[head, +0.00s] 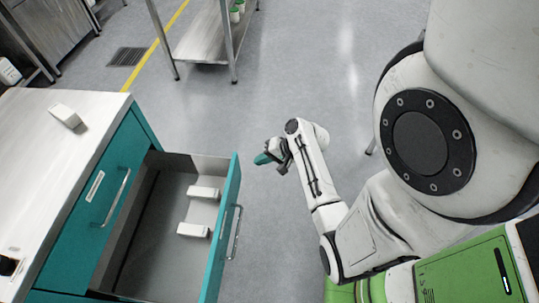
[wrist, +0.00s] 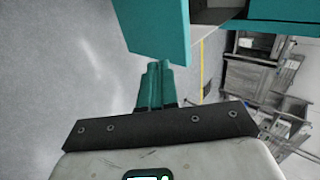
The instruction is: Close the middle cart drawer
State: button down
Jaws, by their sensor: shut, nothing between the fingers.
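The teal cart with a pale worktop (head: 60,150) stands at the left in the head view. Its drawer below the shut top one is pulled well out; its teal front (head: 217,245) carries a bar handle (head: 235,232). Two small white boxes (head: 204,194) (head: 193,230) lie inside. My gripper (head: 263,158), with teal fingers, is shut and empty. It is to the right of the drawer front's far end, apart from it in the head view. In the wrist view the fingers (wrist: 155,83) point toward a teal panel (wrist: 158,30), seemingly the drawer front; contact cannot be told.
A white box (head: 66,116) lies on the worktop. A metal shelf rack (head: 205,40) holding small green-and-white containers stands at the back. Grey floor (head: 300,90) is clear between rack, cart and my arm.

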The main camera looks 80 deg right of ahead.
aim_at(236, 165)
jog(key=shift+w+a+f+p, duration=0.1)
jog(key=shift+w+f, duration=0.3)
jog(key=shift+w, duration=0.7)
jog(key=shift+w+d+f+p, duration=0.1)
jog(key=shift+w+f, duration=0.25)
jog(key=shift+w, duration=0.7)
jog(key=shift+w+a+f+p, duration=0.1)
jog(key=shift+w+f, duration=0.3)
jog(key=shift+w, duration=0.7)
jog(key=shift+w, duration=0.1)
jog(key=w+a+b, duration=0.1)
jog(key=w+b, duration=0.6)
jog(key=w, duration=2.1)
jog(key=shift+w+b, duration=0.35)
jog(key=shift+w, duration=0.05)
jog(key=shift+s, duration=0.1)
